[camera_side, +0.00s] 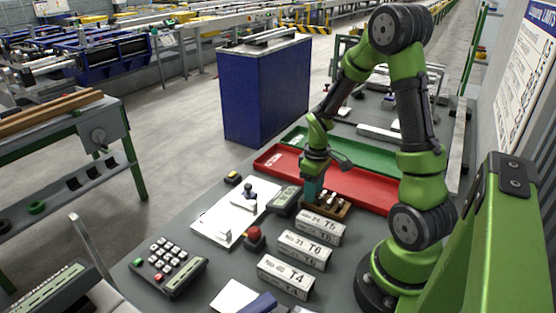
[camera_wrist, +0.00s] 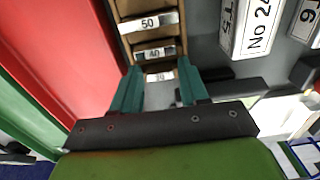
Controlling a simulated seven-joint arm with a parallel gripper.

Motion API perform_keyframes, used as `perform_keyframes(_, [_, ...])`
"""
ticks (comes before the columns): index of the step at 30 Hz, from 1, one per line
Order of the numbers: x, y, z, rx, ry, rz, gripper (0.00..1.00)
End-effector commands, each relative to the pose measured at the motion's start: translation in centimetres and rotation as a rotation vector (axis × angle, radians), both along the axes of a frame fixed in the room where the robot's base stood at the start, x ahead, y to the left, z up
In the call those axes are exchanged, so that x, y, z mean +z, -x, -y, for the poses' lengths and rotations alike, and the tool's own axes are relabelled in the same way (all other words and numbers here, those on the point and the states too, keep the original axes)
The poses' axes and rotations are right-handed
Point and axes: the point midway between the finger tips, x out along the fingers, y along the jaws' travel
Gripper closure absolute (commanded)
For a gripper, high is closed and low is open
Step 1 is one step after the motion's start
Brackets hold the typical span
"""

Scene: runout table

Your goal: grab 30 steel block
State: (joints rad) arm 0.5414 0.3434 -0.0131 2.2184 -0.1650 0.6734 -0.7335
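The 30 steel block (camera_wrist: 160,77) sits at the near end of a brown wooden rack (camera_wrist: 126,49), its label partly readable in the wrist view. The 40 block (camera_wrist: 154,54) and the 50 block (camera_wrist: 148,22) stand behind it in the same rack. My gripper (camera_wrist: 160,72) has its two teal fingers apart, one on each side of the 30 block; whether they touch it cannot be told. In the side view my gripper (camera_side: 313,192) is down at the left end of the rack (camera_side: 343,212), which hides the 30 block there.
A red tray (camera_side: 370,192) and a green tray (camera_side: 375,158) lie behind the rack. White labelled boxes, T5 (camera_side: 320,224), T6 (camera_side: 304,250) and T4 (camera_side: 286,276), stand in front.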

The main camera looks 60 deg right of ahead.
Motion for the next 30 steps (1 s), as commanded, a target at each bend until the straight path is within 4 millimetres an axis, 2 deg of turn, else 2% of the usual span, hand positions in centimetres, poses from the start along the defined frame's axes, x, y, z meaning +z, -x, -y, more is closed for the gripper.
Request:
perform_keyframes(1, [0.0,0.0,0.0,0.000,0.000,0.000,0.64])
perform_keyframes(8, [0.0,0.0,0.0,0.000,0.000,0.001,1.00])
perform_keyframes(17, [0.6,-0.1,0.1,0.000,0.003,0.004,1.00])
perform_keyframes(20, [2.0,-0.2,0.1,-0.001,0.004,0.006,1.00])
perform_keyframes(30, [8.5,-0.1,0.0,0.002,0.004,0.005,1.00])
